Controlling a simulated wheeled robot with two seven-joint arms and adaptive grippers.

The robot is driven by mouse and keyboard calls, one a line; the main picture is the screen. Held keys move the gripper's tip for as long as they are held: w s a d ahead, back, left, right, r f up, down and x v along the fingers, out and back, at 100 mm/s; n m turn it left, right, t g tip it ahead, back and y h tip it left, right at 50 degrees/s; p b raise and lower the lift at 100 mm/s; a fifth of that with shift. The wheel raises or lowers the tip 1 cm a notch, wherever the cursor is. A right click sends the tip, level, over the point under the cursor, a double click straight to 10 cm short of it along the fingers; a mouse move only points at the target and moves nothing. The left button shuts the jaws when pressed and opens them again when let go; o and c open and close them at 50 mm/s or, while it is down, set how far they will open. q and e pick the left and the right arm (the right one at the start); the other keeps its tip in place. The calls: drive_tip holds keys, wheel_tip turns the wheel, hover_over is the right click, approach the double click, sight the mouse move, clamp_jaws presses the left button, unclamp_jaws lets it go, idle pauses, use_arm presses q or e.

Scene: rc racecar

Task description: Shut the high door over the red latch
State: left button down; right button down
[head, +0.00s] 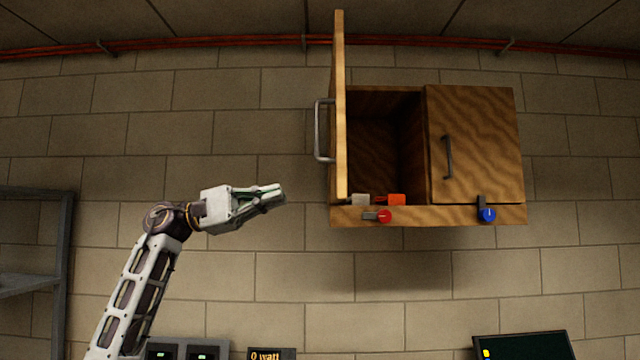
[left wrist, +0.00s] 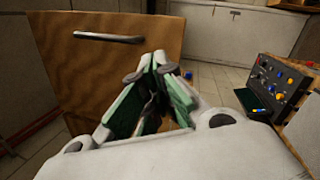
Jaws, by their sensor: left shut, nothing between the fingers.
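The wooden wall cabinet's left door (head: 340,110) stands open, swung out toward me, with a metal handle (head: 322,130) on its outer face. Below its opening is the red latch (head: 383,216), turned sideways. My left gripper (head: 280,192) is shut and empty, left of and below the open door, apart from it. In the left wrist view, the gripper fingertips (left wrist: 158,62) point toward a wooden door panel (left wrist: 110,58) with a metal handle (left wrist: 108,37). My right gripper is not in view.
The cabinet's right door (head: 475,150) is closed, with a blue latch (head: 487,215) upright below it. A white block (head: 360,199) and an orange block (head: 397,199) lie inside the open compartment. A metal shelf (head: 40,245) stands at far left.

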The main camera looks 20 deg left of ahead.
use_arm(q)
drive_tip(key=s+a+r+m+y, duration=0.2)
drive_tip(key=s+a+m+y, duration=0.1)
drive_tip(key=s, duration=0.1)
drive_tip(key=shift+s+a+r+t, duration=0.15)
drive_tip(key=shift+a+r+t, duration=0.05)
drive_tip(key=shift+r+t, duration=0.1)
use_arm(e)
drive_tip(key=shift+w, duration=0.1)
use_arm(q)
drive_tip(key=shift+d, duration=0.15)
